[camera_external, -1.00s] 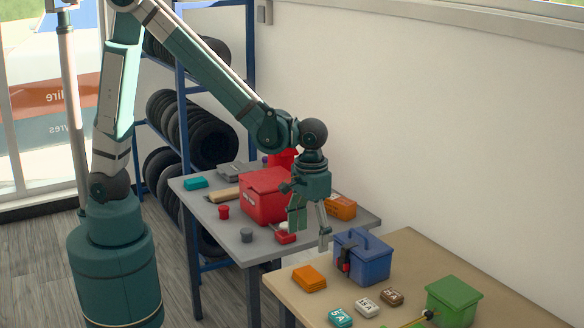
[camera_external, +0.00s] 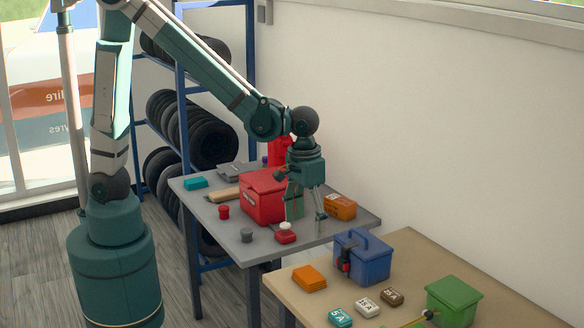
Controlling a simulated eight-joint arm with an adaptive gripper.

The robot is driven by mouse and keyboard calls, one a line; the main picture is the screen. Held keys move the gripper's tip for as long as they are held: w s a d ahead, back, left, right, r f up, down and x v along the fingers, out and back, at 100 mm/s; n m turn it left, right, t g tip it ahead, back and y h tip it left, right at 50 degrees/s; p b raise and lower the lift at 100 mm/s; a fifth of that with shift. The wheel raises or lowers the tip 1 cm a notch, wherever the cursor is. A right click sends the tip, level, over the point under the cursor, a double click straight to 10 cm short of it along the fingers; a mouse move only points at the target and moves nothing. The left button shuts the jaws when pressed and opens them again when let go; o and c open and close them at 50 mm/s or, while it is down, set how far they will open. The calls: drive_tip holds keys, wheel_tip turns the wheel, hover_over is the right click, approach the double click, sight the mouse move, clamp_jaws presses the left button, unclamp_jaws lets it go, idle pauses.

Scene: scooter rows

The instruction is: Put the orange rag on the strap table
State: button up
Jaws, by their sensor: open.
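A folded orange piece that looks like the rag (camera_external: 309,278) lies on the tan table (camera_external: 285,290), near its left end. My gripper (camera_external: 307,217) is open and points down over the right part of the grey table (camera_external: 205,205), with nothing visible between its fingers. It is above and behind the orange rag in the picture, apart from it. No strap is clear enough to tell which table is the strap table.
A red box (camera_external: 262,197) stands left of my gripper, an orange box (camera_external: 340,207) right of it. A small red item with a white top (camera_external: 286,234) lies below. On the tan table are a blue box (camera_external: 362,258), a green box (camera_external: 453,302) and small labelled packs.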

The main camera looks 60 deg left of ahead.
drive_tip(key=a+r+t, duration=0.1)
drive_tip(key=a+r, duration=0.4)
drive_tip(key=a, duration=0.5)
drive_tip(key=a+r+t, duration=0.2)
drive_tip(key=a+r, duration=0.3)
drive_tip(key=a, duration=0.4)
drive_tip(key=s+a+r+t, duration=0.1)
drive_tip(key=s+a+t, duration=0.1)
drive_tip(key=a, duration=0.7)
drive_tip(key=s+a+r+t, duration=0.1)
drive_tip(key=s+a+r, duration=0.1)
drive_tip(key=s+a, duration=0.3)
drive_tip(key=a, duration=0.4)
drive_tip(key=shift+s+a+r+t, duration=0.15)
drive_tip(key=shift+a+r+t, duration=0.15)
drive_tip(key=shift+a+t, duration=0.1)
